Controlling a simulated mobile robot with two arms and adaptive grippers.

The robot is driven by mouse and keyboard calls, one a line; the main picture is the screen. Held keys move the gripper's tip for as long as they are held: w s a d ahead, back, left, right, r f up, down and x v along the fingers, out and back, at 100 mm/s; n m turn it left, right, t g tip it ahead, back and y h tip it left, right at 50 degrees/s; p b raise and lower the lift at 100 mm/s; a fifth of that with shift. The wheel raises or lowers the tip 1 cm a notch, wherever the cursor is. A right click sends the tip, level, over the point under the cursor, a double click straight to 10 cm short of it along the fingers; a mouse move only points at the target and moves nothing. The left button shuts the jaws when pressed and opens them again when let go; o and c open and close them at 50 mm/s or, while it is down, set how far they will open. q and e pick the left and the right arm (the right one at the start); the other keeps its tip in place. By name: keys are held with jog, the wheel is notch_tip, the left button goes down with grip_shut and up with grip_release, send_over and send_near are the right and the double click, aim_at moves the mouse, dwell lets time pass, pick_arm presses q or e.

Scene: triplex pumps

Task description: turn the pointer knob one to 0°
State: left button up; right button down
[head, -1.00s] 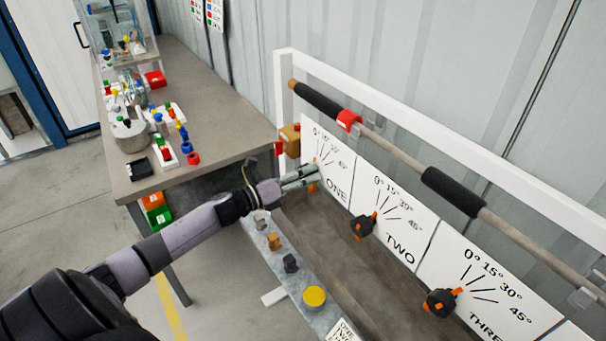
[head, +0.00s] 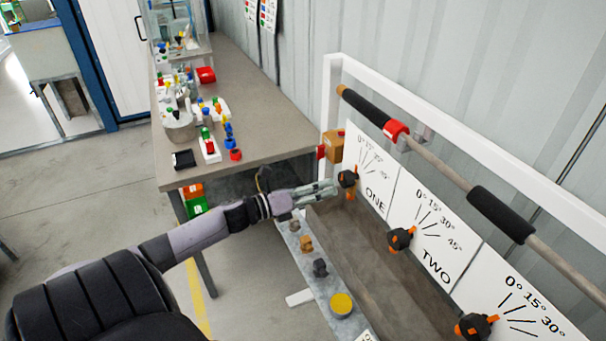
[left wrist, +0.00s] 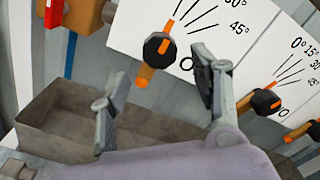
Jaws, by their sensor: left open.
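Pointer knob one (head: 348,179) is black with an orange pointer, in front of the white plate marked ONE (head: 376,193). In the left wrist view, knob one (left wrist: 158,50) shows beyond the fingers, its pointer up and slightly right, near the leftmost visible scale line. The 0° label is out of that view, so I cannot tell the exact angle. My left gripper (head: 334,188) is just left of knob one. In the wrist view, the gripper (left wrist: 160,92) has its fingers spread wide, with nothing held between them. My right gripper is not in view.
Knob two (head: 400,239) and knob three (head: 475,326) sit along the panel to the right. A rail with black grips (head: 500,214) runs above the plates. A ledge with a yellow button (head: 341,305) lies below. A cluttered table (head: 262,128) stands behind.

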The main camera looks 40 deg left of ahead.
pick_arm(q)
jog(key=shift+v, duration=2.55)
